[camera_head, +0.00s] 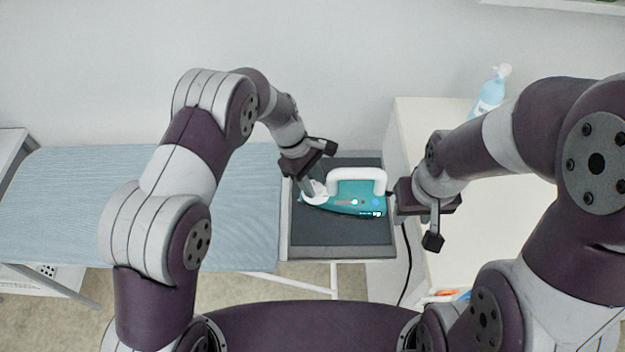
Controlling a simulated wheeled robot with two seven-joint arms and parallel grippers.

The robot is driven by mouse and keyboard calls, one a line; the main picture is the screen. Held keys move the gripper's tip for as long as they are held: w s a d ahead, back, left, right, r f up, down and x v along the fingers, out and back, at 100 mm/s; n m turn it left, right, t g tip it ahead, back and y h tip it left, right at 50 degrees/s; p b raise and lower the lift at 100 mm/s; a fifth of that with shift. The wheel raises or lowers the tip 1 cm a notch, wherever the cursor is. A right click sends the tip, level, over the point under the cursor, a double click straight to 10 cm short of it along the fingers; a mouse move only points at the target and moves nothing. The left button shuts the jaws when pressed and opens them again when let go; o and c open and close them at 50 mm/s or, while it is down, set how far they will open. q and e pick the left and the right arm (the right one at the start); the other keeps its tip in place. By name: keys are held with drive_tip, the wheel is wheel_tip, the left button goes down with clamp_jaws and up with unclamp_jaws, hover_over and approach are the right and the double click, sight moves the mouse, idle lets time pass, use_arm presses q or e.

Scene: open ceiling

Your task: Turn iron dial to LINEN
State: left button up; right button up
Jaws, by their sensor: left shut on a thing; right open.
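A teal iron (345,202) with a white handle (358,175) lies on the dark rest (340,238) at the right end of the ironing board. My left gripper (312,188) reaches down to the iron's left end and is shut on a white part there, likely the dial. The gripper hides most of that part, and no setting label can be read. My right gripper (415,222) is open and empty, just right of the iron and its rest, apart from the iron.
The blue-striped ironing board (90,200) extends left. A white cabinet (480,235) stands right, with a light-blue spray bottle (489,95) at its back. A black cord (407,265) hangs between rest and cabinet. An orange and blue item (452,295) lies at the cabinet's front.

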use_arm(q)
drive_tip(key=o, duration=1)
drive_tip(key=shift+o, duration=0.2)
drive_tip(key=shift+r, duration=0.1)
drive_tip(key=shift+w+a+r, duration=0.1)
drive_tip(key=shift+r, duration=0.1)
drive_tip(key=v, duration=0.3)
drive_tip(key=shift+b, duration=0.4)
drive_tip(key=p, duration=0.7)
approach(314, 185)
drive_tip(key=s+v, duration=0.1)
drive_tip(key=v, duration=0.3)
drive_tip(key=shift+w+r, duration=0.2)
drive_tip(key=shift+w, duration=0.05)
